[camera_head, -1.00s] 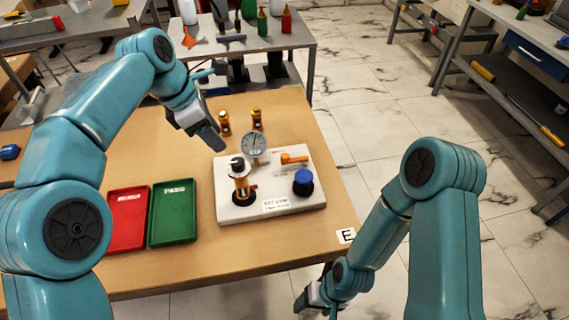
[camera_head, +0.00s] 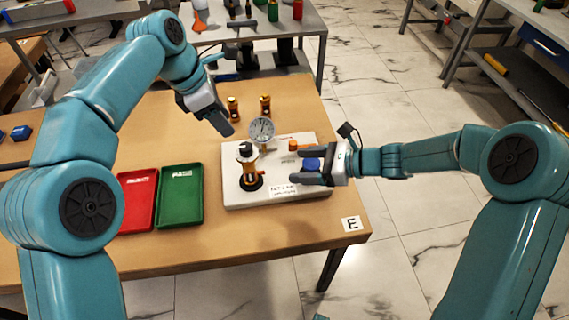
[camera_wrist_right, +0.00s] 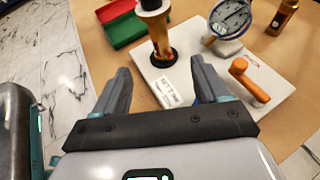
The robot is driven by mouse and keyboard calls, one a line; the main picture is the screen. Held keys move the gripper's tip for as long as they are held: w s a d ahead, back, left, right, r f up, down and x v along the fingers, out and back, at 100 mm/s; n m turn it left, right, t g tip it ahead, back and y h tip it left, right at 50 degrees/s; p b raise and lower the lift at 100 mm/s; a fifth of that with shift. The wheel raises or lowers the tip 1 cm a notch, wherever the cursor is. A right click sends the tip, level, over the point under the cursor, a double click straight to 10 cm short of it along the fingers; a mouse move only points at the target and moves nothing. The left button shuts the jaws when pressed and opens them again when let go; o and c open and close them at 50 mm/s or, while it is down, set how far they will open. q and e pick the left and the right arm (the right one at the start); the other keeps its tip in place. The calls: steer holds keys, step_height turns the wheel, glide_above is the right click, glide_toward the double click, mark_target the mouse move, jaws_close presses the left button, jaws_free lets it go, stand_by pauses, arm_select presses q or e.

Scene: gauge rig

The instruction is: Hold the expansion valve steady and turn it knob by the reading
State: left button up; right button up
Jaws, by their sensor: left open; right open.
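The expansion valve (camera_head: 250,172), a brass body with a black knob (camera_head: 246,149) on top, stands upright on the white rig plate (camera_head: 235,200); it also shows in the right wrist view (camera_wrist_right: 158,35). A round gauge (camera_head: 262,130) stands just behind it, its face too small to read surely. My right gripper (camera_head: 300,164) is open, over the plate's right part, fingers pointing left toward the valve and apart from it. My left gripper (camera_head: 226,130) is above the table, left of the gauge, open and apart from the valve.
An orange lever (camera_wrist_right: 248,80) sits on the plate. Two brass fittings (camera_head: 233,106) stand behind the gauge. A red tray (camera_head: 137,200) and a green tray (camera_head: 181,197) lie left of the plate. The table edge with an E label (camera_head: 352,224) is at the right front.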

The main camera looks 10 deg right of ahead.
mark_target(256, 168)
steer(key=x, duration=1.5)
steer(key=shift+a+f, duration=0.2)
steer(key=shift+a, duration=0.1)
